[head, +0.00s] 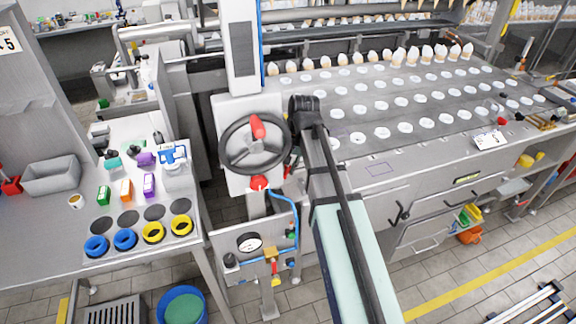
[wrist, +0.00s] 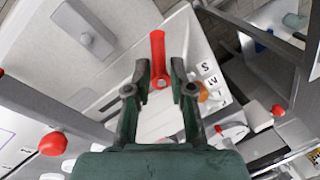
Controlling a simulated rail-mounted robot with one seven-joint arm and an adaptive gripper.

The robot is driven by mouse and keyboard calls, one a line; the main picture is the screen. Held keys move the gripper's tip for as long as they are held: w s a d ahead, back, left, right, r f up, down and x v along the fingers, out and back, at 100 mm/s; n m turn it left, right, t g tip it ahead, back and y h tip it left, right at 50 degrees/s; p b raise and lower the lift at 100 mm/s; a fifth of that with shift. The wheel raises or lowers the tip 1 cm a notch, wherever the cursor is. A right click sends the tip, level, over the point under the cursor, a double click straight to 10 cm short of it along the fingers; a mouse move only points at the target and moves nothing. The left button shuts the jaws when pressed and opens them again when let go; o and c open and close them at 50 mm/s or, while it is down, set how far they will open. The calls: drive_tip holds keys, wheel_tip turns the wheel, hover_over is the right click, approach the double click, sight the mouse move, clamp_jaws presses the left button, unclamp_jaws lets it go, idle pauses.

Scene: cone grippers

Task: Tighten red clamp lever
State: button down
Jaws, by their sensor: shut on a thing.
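The red clamp lever (wrist: 158,48) is a red cylinder in the upper middle of the wrist view. Its near end, with a round hole or recess, lies between the two dark fingers of my gripper (wrist: 160,68). The fingers are shut on the lever, one on each side, and its far end sticks out beyond them. In the head view my arm hides the gripper and the held lever.
A red ball knob (wrist: 53,144) shows at lower left in the wrist view, and another red ball (wrist: 278,110) at right. In the head view, the perforated machine bed (head: 365,95) with cones lies behind my arm. A side table (head: 140,130) with colored rings stands left.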

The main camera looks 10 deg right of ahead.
drive_tip(key=c, duration=1.2)
unclamp_jaws()
drive_tip(key=shift+d, duration=0.1)
drive_tip(key=shift+r, duration=0.1)
drive_tip(key=r, duration=0.4)
drive_tip(key=d+r, duration=0.1)
drive_tip(key=r, duration=0.2)
drive_tip(key=s+d+r, duration=0.1)
drive_tip(key=r, duration=0.3)
drive_tip(key=shift+r, duration=0.35)
